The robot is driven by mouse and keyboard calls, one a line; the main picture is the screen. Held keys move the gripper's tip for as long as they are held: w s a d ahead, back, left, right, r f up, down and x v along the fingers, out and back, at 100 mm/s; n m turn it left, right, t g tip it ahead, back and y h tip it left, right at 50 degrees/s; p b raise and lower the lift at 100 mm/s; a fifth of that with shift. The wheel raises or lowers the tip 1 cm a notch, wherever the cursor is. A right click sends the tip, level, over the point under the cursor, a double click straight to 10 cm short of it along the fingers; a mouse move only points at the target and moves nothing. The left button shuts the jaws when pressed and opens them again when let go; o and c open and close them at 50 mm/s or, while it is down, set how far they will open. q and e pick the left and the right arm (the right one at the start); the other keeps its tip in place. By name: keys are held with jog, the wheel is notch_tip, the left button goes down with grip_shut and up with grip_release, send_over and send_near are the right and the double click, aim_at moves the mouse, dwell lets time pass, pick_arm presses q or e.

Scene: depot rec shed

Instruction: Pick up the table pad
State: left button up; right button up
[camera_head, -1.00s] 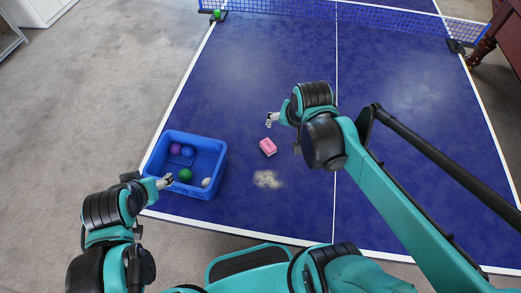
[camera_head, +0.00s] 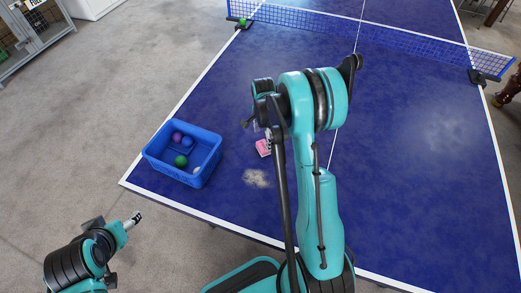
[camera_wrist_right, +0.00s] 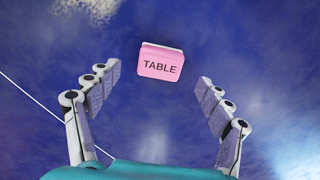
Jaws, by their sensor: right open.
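The table pad is a small pink block with a white layer, marked TABLE. In the right wrist view the table pad (camera_wrist_right: 161,64) lies on the blue table, ahead of and between the open fingers of my right gripper (camera_wrist_right: 158,93), touching neither. In the head view the table pad (camera_head: 263,148) is partly hidden by my right arm. My right gripper (camera_head: 262,130) is only partly visible there, right by the pad. My left gripper (camera_head: 133,220) is off the table's near left edge, away from the pad; its fingers are too small to read.
A blue crate (camera_head: 153,156) with several coloured balls stands on the table (camera_head: 300,85) left of the pad. A pale dusty patch (camera_head: 256,178) lies nearer me. A net (camera_head: 375,43) crosses the table behind. The table's right side is clear.

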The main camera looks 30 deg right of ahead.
aim_at(263, 145)
notch_tip(263, 145, down, 6)
jog(key=shift+d+b, duration=0.15)
jog(key=shift+b, duration=0.95)
jog(key=shift+r, duration=0.15)
jog(key=c, duration=1.3)
jog(key=shift+r, duration=0.1)
notch_tip(263, 145, up, 4)
jog(key=shift+r+p, duration=0.25)
jog(key=shift+p, duration=0.85)
jog(key=s+r+p, duration=0.1)
jog(key=s+r, duration=0.1)
jog(key=s, duration=0.1)
jog(key=s+d+r, duration=0.1)
jog(key=s+r, duration=0.1)
jog(key=s, duration=0.2)
jog(key=s+d+r+p, duration=0.1)
jog(key=s+r, duration=0.1)
jog(key=s, duration=0.2)
jog(key=shift+s+r+p, duration=0.15)
jog(key=shift+s+p, duration=0.1)
jog(key=shift+p, duration=0.1)
